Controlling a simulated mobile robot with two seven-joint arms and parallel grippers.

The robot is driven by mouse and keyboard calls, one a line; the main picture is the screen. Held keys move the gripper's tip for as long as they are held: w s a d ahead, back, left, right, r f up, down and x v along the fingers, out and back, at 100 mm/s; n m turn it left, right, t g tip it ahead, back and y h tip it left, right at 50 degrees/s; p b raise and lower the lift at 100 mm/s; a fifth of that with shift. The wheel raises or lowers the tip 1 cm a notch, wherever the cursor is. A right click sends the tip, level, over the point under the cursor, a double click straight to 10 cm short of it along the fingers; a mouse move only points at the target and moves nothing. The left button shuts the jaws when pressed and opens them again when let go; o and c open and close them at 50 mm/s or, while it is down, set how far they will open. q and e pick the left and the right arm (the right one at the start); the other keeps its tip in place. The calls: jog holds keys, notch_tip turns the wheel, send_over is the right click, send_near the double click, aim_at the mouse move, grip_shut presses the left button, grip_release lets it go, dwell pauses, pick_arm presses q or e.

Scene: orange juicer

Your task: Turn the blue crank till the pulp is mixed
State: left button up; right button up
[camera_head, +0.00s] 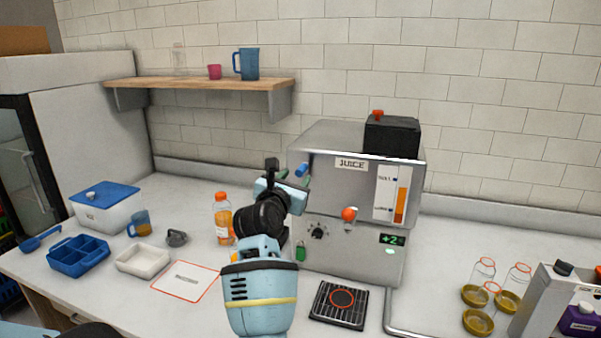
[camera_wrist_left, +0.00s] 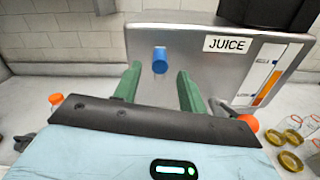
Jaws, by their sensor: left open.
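The grey metal juicer (camera_head: 345,225) stands on the counter with a "JUICE" label and an orange level gauge. Its blue crank (camera_head: 302,169) sticks out from the upper left of the front. The crank's blue end also shows in the left wrist view (camera_wrist_left: 160,60), between and beyond the two green fingers. My left gripper (camera_head: 293,180) is open and empty just in front of the crank. I cannot tell whether a finger touches it. In the head view my left arm covers part of the juicer's lower left. My right gripper is not in view.
An orange-capped juice bottle (camera_head: 223,218) stands close left of my arm. A black drip grate (camera_head: 340,304) lies in front of the juicer. Glass jars with amber lids (camera_head: 477,321) stand at right. A blue divided tray (camera_head: 78,256) and white tray (camera_head: 143,261) sit at left.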

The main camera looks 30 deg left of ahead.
aim_at(298, 176)
pick_arm(q)
jog(key=shift+x, duration=2.5)
jog(key=shift+c, duration=0.2)
grip_shut()
jog(key=shift+d, duration=0.1)
